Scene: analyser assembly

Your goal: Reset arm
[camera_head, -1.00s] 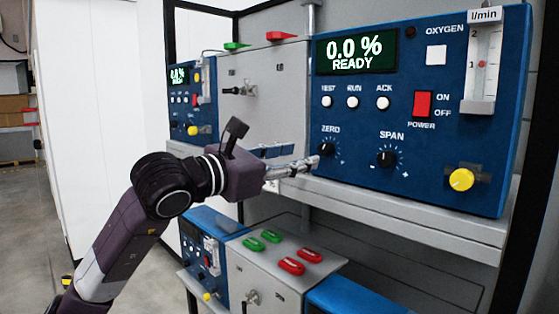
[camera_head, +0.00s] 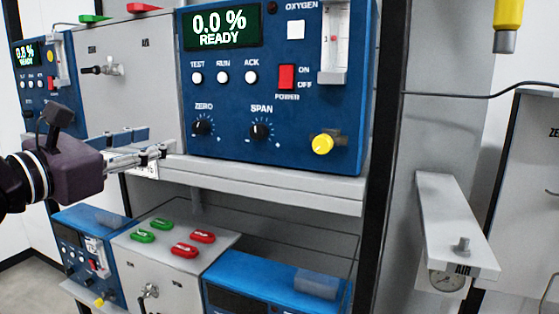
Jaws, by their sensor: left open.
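My left gripper (camera_head: 160,151) comes in from the left, below the grey panel and left of the ZERO knob. Its fingers are open and nothing shows between them. The large blue analyser (camera_head: 285,180) stands on the upper shelf and its screen (camera_head: 221,27) reads 0.0 % READY. Its red power switch (camera_head: 286,77), ZERO knob (camera_head: 203,127), SPAN knob (camera_head: 260,131) and yellow knob (camera_head: 322,144) are in plain view. The gripper appears apart from the analyser, though depth is hard to judge. My right gripper is out of view.
The shelf edge (camera_head: 270,187) runs below the analyser. Red and green tags lie on the lower grey box (camera_head: 150,262), between blue units. A black frame post (camera_head: 384,160) stands right of the analyser. A grey AIR bracket (camera_head: 450,215) with a gauge juts out further right.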

